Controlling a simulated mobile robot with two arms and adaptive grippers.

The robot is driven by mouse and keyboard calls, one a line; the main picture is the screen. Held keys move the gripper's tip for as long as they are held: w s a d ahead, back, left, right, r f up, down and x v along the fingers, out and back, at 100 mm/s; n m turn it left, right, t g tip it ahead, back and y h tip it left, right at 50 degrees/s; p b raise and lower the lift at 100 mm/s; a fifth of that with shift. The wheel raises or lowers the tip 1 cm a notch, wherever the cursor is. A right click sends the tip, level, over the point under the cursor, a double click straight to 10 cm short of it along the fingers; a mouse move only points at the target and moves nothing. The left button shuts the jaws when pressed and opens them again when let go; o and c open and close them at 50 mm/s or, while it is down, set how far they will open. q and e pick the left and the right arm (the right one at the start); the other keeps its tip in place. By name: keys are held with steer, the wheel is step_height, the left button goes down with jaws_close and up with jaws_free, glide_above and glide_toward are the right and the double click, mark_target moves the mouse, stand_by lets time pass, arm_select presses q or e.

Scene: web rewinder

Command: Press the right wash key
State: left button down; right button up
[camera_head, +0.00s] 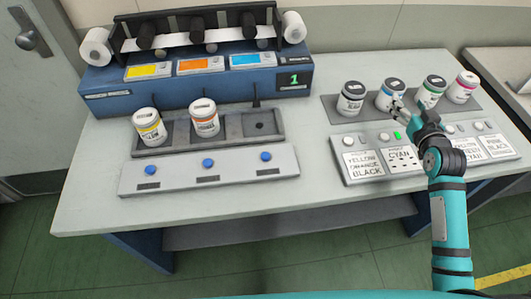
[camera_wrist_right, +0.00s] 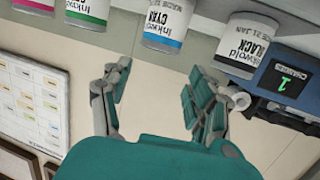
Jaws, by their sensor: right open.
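Three blue round keys stand in a row on the light grey strip (camera_head: 235,177) at the table's front left: the left one (camera_head: 151,170), the middle one (camera_head: 208,163) and the right one (camera_head: 266,156). A panel (camera_head: 349,180) at the right has small white keys, a lit green key (camera_head: 397,135) and printed cards. I cannot read which keys are for washing. My right gripper (camera_head: 401,106) is above this panel, near the cyan ink can (camera_head: 390,95). In the right wrist view its fingers (camera_wrist_right: 158,75) are apart with nothing between them. My left gripper is out of view.
Black (camera_head: 351,98), green (camera_head: 431,92) and magenta (camera_head: 462,86) cans share a dark tray with the cyan can. Yellow (camera_head: 149,126) and orange (camera_head: 204,118) cans stand in the left holder; its right place is empty. The blue rewinder (camera_head: 210,92) is behind, its display showing 1.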

jaws_close()
stand_by(1.4)
